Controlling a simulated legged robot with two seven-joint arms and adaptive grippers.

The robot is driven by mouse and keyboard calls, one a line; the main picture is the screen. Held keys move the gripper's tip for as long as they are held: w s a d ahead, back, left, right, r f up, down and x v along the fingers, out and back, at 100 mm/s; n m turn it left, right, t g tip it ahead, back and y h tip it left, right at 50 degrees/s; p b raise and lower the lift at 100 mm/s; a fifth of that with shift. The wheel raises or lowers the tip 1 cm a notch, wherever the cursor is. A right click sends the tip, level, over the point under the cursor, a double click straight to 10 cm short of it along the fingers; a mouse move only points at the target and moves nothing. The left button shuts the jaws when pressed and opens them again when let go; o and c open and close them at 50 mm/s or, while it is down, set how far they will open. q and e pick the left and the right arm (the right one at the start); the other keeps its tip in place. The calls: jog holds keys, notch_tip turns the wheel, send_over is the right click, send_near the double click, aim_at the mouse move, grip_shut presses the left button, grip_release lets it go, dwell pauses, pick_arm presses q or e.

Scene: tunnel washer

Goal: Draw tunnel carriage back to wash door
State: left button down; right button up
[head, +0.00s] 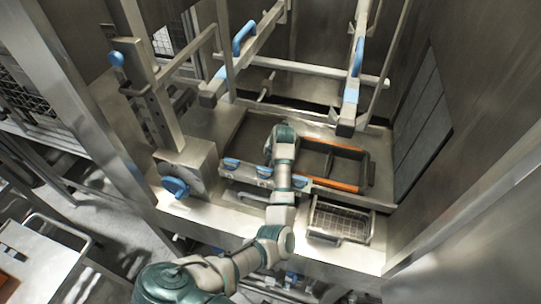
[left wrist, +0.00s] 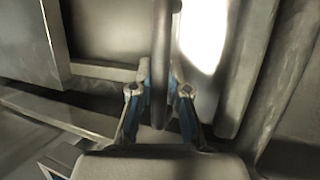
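A recessed frame with orange edge strips, which looks like the carriage (head: 345,186), sits in the steel bed in the head view. I cannot tell for sure which part is the wash door. My left gripper (head: 284,136) reaches over the left part of this frame; its fingers are hidden there by the hand. In the left wrist view my left gripper (left wrist: 160,90) has its two fingers apart, on either side of a dark upright bar (left wrist: 161,45). Gaps show between bar and fingertips, so it looks open around the bar. My right gripper is not in view.
Two overhead rails carry blue handles (head: 243,38) and (head: 357,57). A wire basket (head: 340,221) sits at the front right of the bed. A blue knob (head: 176,187) sticks out at left. Steel posts and a right wall (head: 480,130) close in the space.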

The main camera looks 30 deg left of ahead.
pick_arm(q)
jog(key=shift+s+a, duration=0.1)
jog(key=shift+a, duration=0.25)
jog(key=a, duration=0.2)
jog(key=s+a+p, duration=0.1)
jog(key=a, duration=0.2)
jog(key=shift+s+a, duration=0.1)
jog(key=shift+a, duration=0.05)
dwell(0.4)
jog(key=a, duration=0.3)
jog(key=s+a, duration=0.1)
jog(key=a, duration=0.1)
jog(key=shift+s+a, duration=0.2)
jog(key=shift+a, duration=0.2)
dwell(0.4)
